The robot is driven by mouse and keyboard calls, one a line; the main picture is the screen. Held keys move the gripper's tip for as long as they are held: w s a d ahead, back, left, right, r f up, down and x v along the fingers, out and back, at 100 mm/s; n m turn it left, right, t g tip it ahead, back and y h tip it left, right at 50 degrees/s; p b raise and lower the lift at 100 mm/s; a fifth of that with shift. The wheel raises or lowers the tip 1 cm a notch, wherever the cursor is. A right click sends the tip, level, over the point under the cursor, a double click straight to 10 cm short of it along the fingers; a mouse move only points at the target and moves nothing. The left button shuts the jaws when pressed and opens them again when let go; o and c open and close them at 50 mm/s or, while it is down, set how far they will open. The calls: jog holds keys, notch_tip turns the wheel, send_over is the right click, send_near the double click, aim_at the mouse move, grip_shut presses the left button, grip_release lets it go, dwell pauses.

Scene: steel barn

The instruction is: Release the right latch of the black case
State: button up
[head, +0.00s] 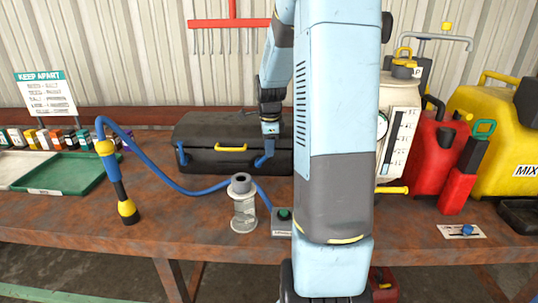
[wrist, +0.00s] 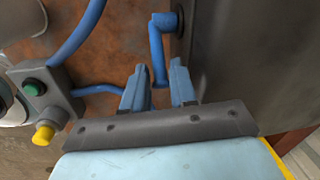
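The black case (head: 213,132) lies shut on the workbench, with a yellow handle (head: 231,148) on its front. A blue left latch (head: 181,154) and a blue right latch (head: 265,157) sit on that front. My gripper (head: 270,131) is at the right end of the front, just above the right latch. In the wrist view the right latch (wrist: 157,45) is a bent blue lever on the dark case wall (wrist: 235,50). Its free end reaches between the two fingers of my gripper (wrist: 157,85). The fingers stand apart, with a gap visible beside the lever; contact is unclear.
A blue hose (head: 160,176) runs across the bench to a torch-like tool (head: 118,185). Red (head: 432,155) and yellow (head: 490,135) cans stand at right, a green tray (head: 75,172) at left.

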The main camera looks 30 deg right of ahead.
jog(key=shift+w+d+f, duration=0.1)
jog(key=shift+w+f, duration=0.05)
jog(key=shift+f, duration=1.45)
jog(key=shift+c, duration=0.2)
grip_shut()
